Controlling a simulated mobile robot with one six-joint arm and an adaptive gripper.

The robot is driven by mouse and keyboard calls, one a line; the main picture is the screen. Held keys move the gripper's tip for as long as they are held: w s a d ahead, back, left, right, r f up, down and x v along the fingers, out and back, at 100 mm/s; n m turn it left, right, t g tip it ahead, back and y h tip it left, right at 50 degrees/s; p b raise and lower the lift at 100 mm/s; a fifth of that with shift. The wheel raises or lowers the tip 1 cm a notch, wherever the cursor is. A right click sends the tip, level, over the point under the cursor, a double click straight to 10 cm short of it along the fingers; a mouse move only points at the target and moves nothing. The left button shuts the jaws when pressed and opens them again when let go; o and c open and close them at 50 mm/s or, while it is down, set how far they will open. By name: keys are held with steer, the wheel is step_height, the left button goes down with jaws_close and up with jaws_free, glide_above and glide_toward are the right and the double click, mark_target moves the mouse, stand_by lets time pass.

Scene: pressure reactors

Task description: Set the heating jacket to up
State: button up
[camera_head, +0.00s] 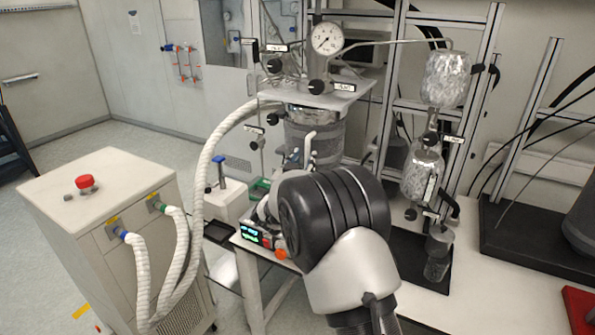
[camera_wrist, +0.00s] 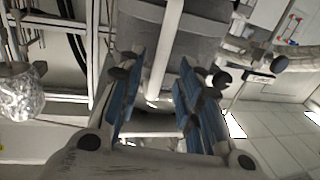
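The heating jacket is a dark grey cylinder (camera_head: 327,137) around the reactor vessel, below the metal top plate in the head view. Its grey wall (camera_wrist: 205,47) fills the upper middle of the wrist view. A white bar (camera_wrist: 169,45) runs along it and passes between my fingers. My gripper (camera_wrist: 163,66) has blue-padded fingers standing apart, with gaps visible beside the bar. It is close to the jacket, but I cannot tell whether a finger touches the bar. In the head view my own arm hides the gripper and the lower part of the jacket.
A pressure gauge (camera_head: 326,38) and valves sit above the top plate (camera_head: 318,96). A white hose (camera_head: 206,160) runs to the cabinet (camera_head: 88,215) at left. Foil-wrapped vessels (camera_head: 445,78) stand right of the jacket. A small control box (camera_head: 251,233) sits beside my arm.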

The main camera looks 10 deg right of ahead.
steer(key=v, duration=0.7)
steer(key=shift+s, duration=0.25)
steer(key=shift+a, duration=0.1)
steer(key=shift+r, duration=0.15)
steer(key=s+a+r+n+g+y+b, duration=0.1)
steer(key=s+r+n+g+y, duration=0.1)
steer(key=s+y, duration=0.45)
steer(key=s+a+r+n+g+y+b, duration=0.1)
steer(key=s+r+n+g+y+b, duration=0.15)
steer(key=s, duration=0.65)
steer(key=s+d+f+g, duration=0.2)
steer(key=s+f, duration=0.1)
steer(key=s, duration=0.7)
steer(key=s+d+f+g+h+b, duration=0.1)
steer(key=s+d+f+g, duration=0.1)
steer(key=s, duration=0.8)
steer(key=s+d+f+g, duration=0.3)
steer(key=s+f, duration=0.2)
steer(key=s, duration=0.6)
steer(key=shift+o, duration=0.2)
steer(key=shift+f+n, duration=0.1)
steer(key=shift+n, duration=0.15)
